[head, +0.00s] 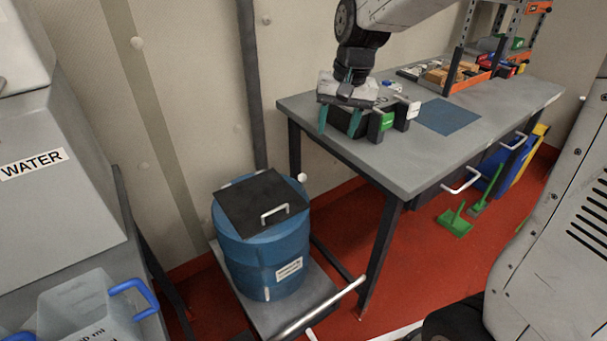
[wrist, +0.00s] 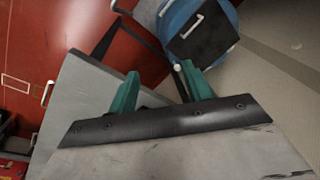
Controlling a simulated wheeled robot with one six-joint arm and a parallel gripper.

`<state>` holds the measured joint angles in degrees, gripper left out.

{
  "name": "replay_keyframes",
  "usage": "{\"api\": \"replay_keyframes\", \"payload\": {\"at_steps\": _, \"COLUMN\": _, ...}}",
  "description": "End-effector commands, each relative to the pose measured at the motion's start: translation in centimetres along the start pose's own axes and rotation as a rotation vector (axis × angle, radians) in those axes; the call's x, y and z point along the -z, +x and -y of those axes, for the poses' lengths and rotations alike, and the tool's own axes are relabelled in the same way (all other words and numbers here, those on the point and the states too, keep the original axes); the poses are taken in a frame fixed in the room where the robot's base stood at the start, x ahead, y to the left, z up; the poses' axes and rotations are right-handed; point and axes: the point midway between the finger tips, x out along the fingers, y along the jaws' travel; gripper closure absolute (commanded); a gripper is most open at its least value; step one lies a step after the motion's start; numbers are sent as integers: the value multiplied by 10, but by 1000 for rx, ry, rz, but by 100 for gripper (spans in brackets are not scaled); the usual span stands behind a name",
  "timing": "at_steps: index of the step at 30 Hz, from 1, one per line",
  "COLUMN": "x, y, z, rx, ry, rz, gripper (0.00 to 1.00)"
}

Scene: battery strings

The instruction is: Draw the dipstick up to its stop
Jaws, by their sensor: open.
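A blue drum (head: 262,250) with a dark square lid (head: 245,203) and a white lid handle stands on a low trolley. A small white round knob (head: 302,178) shows at the drum's right rim, and also in the wrist view (wrist: 177,67). It may be the dipstick's top; no drawn-out stick is clear. My gripper (head: 339,121), with teal fingers, hangs over the near left end of the table, above and to the right of the drum. In the wrist view my gripper (wrist: 160,73) is open and empty, and the knob appears near the right fingertip. The gripper is apart from the knob.
The grey table (head: 420,165) stands right of the drum, with a dark box and a green-labelled item near my gripper. A blue mat (head: 447,116) lies on it. The trolley's push bar (head: 325,305) sticks out in front. A water tank stands left.

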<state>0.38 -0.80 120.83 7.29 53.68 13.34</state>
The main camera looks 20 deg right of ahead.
Motion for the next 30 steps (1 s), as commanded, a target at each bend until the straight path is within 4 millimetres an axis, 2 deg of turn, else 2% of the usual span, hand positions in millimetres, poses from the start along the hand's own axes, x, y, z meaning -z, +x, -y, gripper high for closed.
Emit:
{"api": "replay_keyframes", "payload": {"at_steps": 1, "x": 22, "y": 20, "z": 5, "rx": 4, "ry": 30, "rz": 11, "gripper": 50}}
{"api": "replay_keyframes", "payload": {"at_steps": 5, "x": 75, "y": 70, "z": 17, "rx": 19, "ry": 115, "rz": 15, "gripper": 50}}
{"api": "replay_keyframes", "payload": {"at_steps": 6, "x": 90, "y": 88, "z": 19, "rx": 23, "ry": 142, "rz": 17, "gripper": 50}}
{"api": "replay_keyframes", "payload": {"at_steps": 12, "x": 148, "y": 178, "z": 26, "rx": 38, "ry": 264, "rz": 20, "gripper": 50}}
{"api": "replay_keyframes", "payload": {"at_steps": 15, "x": 165, "y": 214, "z": 27, "rx": 42, "ry": 311, "rz": 21, "gripper": 50}}
{"api": "replay_keyframes", "payload": {"at_steps": 18, "x": 176, "y": 238, "z": 27, "rx": 45, "ry": 340, "rz": 20, "gripper": 50}}
{"api": "replay_keyframes", "payload": {"at_steps": 26, "x": 182, "y": 270, "z": 27, "rx": 46, "ry": 363, "rz": 20, "gripper": 50}}
{"api": "replay_keyframes", "payload": {"at_steps": 30, "x": 181, "y": 293, "z": 28, "rx": 46, "ry": 362, "rz": 21, "gripper": 50}}
